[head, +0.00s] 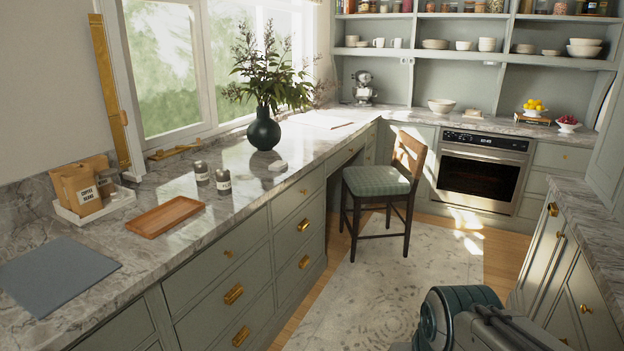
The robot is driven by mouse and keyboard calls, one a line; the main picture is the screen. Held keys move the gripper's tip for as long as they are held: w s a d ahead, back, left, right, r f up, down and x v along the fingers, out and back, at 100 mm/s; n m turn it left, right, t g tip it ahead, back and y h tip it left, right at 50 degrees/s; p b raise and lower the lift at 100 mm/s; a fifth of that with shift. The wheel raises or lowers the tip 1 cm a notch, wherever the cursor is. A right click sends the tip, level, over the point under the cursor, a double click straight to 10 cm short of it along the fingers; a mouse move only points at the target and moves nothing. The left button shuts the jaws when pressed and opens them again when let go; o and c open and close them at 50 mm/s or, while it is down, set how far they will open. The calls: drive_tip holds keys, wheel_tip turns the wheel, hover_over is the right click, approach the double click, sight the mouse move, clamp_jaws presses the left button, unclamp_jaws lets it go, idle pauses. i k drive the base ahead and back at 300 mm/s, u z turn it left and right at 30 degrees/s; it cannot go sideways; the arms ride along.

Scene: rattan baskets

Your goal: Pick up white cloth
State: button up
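A flat pale sheet or board (320,120) lies farther back on the counter by the window. I cannot tell its material. Part of my arm shows at the bottom right, well apart from both. My gripper's fingers are not in view.
A dark vase with a plant (263,132), two small jars (223,182), a wooden tray (165,216), a white tray with coffee bags (95,203) and a grey mat (55,274) stand on the counter. A chair (378,181) stands beside it.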

sight(278, 166)
drive_tip(key=i, duration=3.75)
drive_tip(key=u, duration=0.5)
